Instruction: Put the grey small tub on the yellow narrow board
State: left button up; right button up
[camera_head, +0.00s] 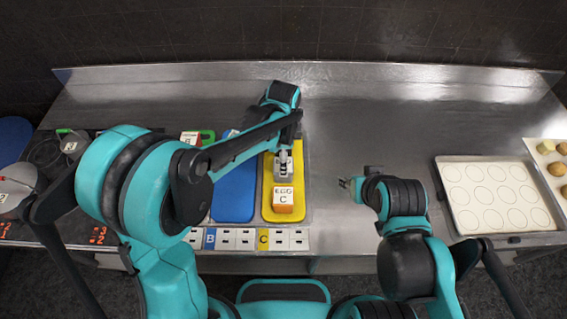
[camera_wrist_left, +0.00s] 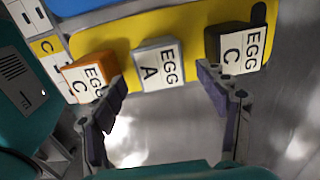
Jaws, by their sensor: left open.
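The yellow narrow board (camera_head: 299,213) lies on the steel counter; it also shows in the left wrist view (camera_wrist_left: 200,20). The grey small tub (camera_wrist_left: 147,47), labelled EGG A, stands on this board between an orange tub (camera_wrist_left: 72,72) and a dark tub (camera_wrist_left: 214,36). In the head view, the grey tub (camera_head: 270,178) is partly covered by my left gripper (camera_head: 284,156). My left gripper is open and empty, its fingertips apart on either side of the grey tub's line in the wrist view. My right gripper (camera_head: 346,184) is over the bare counter right of the board; its jaws are too small to judge.
The orange tub (camera_head: 283,208) stands at the board's near end. A blue board (camera_head: 235,192) lies to the left. A tray with circles (camera_head: 447,170) and a pastry tray are at right. The counter between board and trays is clear apart from my right arm.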

pick_arm(q)
notch_tip(320, 180, up, 7)
jog(key=p, duration=0.1)
jog(key=s+a+r+n+t, duration=0.4)
jog(key=s+a+n+t, duration=0.3)
jog(key=s+a+n, duration=0.6)
jog(key=a+n, duration=0.4)
jog(key=n, duration=0.1)
jog(key=shift+s+a+r, duration=0.2)
jog(key=shift+s+a, duration=0.15)
jog(key=shift+a, duration=0.05)
